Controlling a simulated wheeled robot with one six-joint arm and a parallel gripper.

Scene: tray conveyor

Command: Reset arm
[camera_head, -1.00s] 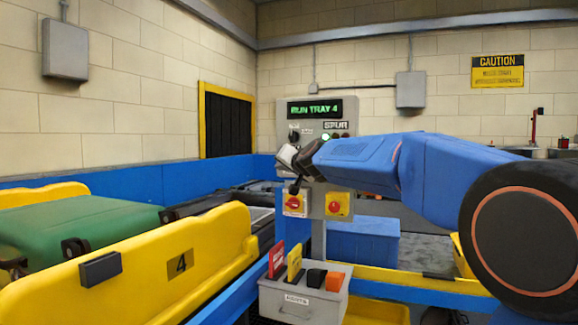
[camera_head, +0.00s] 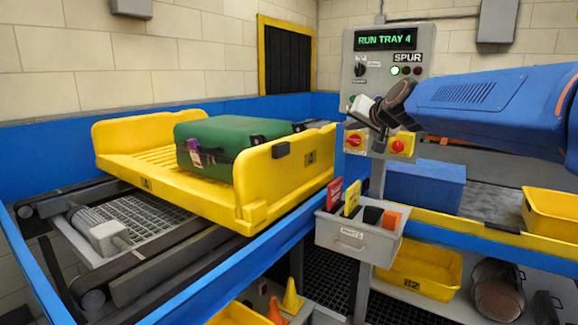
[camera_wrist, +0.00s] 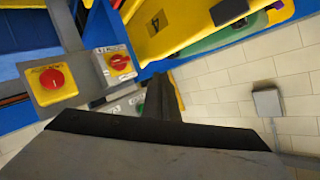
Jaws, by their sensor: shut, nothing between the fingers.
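My blue arm reaches in from the right in the head view. My gripper (camera_head: 372,114) is shut and empty, in front of the grey control panel (camera_head: 412,54), and hides part of its lower left buttons. The panel display reads "RUN TRAY 4" and a green light is lit under "SPUR". In the wrist view the dark closed fingers (camera_wrist: 162,98) point towards the panel's edge. Two red knobs on yellow plates show there, the left knob (camera_wrist: 52,79) and the right knob (camera_wrist: 119,62), both apart from the fingers.
Yellow tray 4 (camera_head: 262,192) lies on the conveyor at left with a green suitcase (camera_head: 222,140) in it. A grey box (camera_head: 345,238) of coloured cards hangs below the panel. Yellow bins (camera_head: 418,272) and a blue bin (camera_head: 425,186) stand at right.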

